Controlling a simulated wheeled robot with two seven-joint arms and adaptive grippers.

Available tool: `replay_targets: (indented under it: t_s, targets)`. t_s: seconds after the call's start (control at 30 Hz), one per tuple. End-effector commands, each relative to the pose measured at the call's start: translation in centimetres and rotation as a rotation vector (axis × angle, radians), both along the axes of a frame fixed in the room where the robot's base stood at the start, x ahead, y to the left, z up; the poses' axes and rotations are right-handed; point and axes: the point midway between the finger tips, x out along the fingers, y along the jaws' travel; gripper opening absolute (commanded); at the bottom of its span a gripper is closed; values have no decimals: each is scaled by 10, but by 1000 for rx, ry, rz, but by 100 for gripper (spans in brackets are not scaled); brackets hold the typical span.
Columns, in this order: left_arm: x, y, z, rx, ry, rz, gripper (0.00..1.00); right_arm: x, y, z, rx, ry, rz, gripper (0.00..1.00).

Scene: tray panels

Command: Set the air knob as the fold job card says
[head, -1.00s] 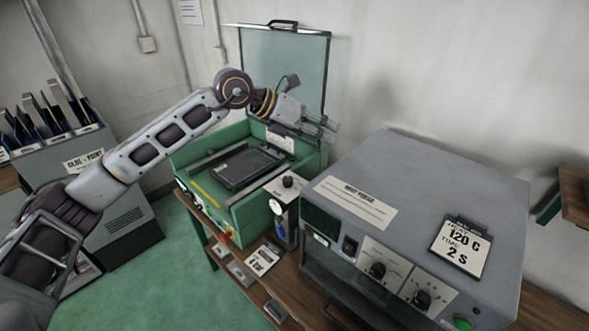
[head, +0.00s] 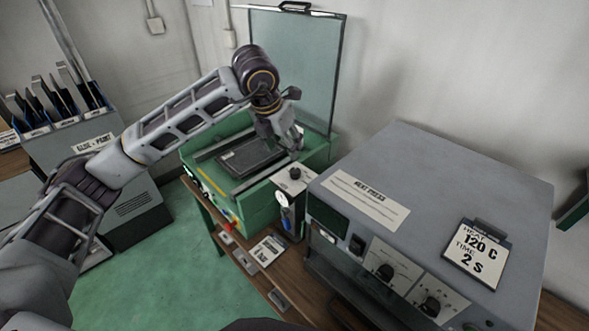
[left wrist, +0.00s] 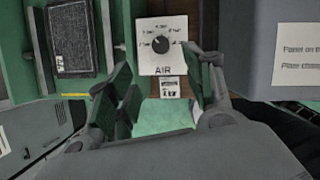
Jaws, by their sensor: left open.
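The air knob (head: 295,173) is a small black knob on a white plate atop a narrow box between the green machine and the heat press. In the left wrist view the knob (left wrist: 160,45) sits above the word AIR, ringed by small marks too small to read. Its pointer setting is unclear. My left gripper (head: 297,141) points down just above and behind the knob. It is open and empty; in the left wrist view its fingers (left wrist: 163,88) spread below the knob, apart from it. I cannot tell which card is the fold job card. My right gripper is not in view.
The grey heat press (head: 440,190) stands right of the knob, bearing a card (head: 477,254) reading 120 C, 2 S. The green machine (head: 225,190) with raised clear lid (head: 295,75) stands left. A printed card (head: 267,251) lies on the wooden bench in front.

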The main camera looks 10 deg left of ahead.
Motion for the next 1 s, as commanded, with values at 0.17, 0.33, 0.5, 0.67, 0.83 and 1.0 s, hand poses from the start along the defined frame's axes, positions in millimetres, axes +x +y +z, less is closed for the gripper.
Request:
replay_targets:
  t_s: [0.17, 0.33, 0.5, 0.67, 0.83, 1.0]
  targets:
    - [0, 0, 0, -13, 4, 30, 52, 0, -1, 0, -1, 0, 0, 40]
    - [0, 0, 0, -14, 5, 30, 52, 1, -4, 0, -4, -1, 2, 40]
    - [0, -1, -1, -14, 5, 30, 52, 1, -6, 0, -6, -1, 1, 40]
    - [2, -1, -6, -14, 6, 28, 52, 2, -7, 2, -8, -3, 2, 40]
    - [7, -3, -19, -14, 7, 28, 52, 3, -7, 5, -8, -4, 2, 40]
    - [15, -6, -38, -13, 8, 28, 52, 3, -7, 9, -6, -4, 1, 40]
